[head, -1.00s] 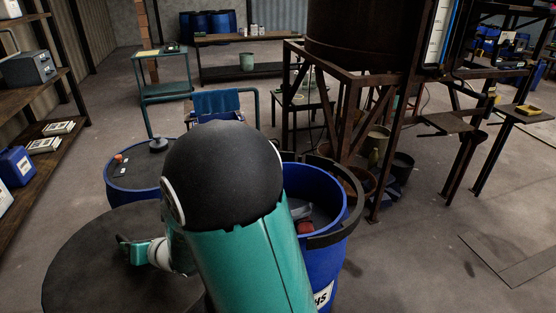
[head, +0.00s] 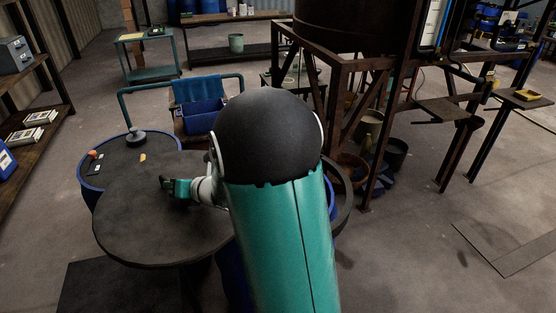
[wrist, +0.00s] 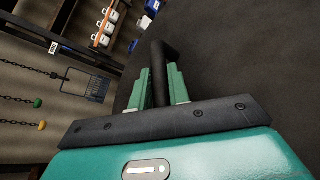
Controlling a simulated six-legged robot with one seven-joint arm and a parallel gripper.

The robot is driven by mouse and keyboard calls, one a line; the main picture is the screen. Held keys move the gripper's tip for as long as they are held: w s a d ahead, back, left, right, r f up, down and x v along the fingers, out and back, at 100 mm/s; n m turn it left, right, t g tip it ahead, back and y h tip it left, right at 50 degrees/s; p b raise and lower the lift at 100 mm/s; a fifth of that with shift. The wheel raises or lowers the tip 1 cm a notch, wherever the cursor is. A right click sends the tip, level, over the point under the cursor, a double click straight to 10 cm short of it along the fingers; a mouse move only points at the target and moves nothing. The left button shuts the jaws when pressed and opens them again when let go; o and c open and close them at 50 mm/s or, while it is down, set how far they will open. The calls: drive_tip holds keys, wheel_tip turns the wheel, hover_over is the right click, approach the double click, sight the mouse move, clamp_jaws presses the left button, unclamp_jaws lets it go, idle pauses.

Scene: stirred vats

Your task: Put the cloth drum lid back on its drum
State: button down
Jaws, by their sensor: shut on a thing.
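The lid (head: 165,225) is a large, flat, dark disc, held roughly level to the left of my arm. My gripper (head: 176,187) is shut on the lid's dark bar handle. In the wrist view the green fingers of my gripper (wrist: 160,88) stand either side of the handle (wrist: 161,60), and the lid's dark face (wrist: 240,60) fills the right. The open blue drum (head: 331,195) with a dark rim ring (head: 345,205) is mostly hidden behind my arm. Its inside is hidden now. The lid appears apart from it.
Another blue drum (head: 88,194) at the left carries a grey knob and small items on top, and the lid overlaps it in view. A blue tub (head: 203,117) on a cart stands behind. A rusty frame (head: 370,130) stands to the right.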

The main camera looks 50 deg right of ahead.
drive_tip(key=d, duration=0.3)
drive_tip(key=d+r, duration=0.1)
drive_tip(key=d, duration=0.3)
drive_tip(key=d+r, duration=0.1)
drive_tip(key=d, duration=0.3)
drive_tip(key=shift+s+r, duration=0.2)
drive_tip(key=shift+s, duration=0.2)
drive_tip(key=s+d+m+h, duration=0.1)
drive_tip(key=s+d, duration=0.3)
drive_tip(key=d, duration=0.4)
drive_tip(key=s+d, duration=0.3)
drive_tip(key=d, duration=0.6)
wheel_tip(320, 180, down, 12)
drive_tip(key=s+d, duration=0.2)
drive_tip(key=shift+s+d+h, duration=0.15)
drive_tip(key=shift+d+h, duration=0.15)
drive_tip(key=shift+d, duration=0.05)
drive_tip(key=shift+f, duration=0.7)
drive_tip(key=c, duration=1.3)
unclamp_jaws()
drive_tip(key=shift+o, duration=0.2)
drive_tip(key=shift+s+f, duration=0.1)
drive_tip(key=shift+f, duration=0.05)
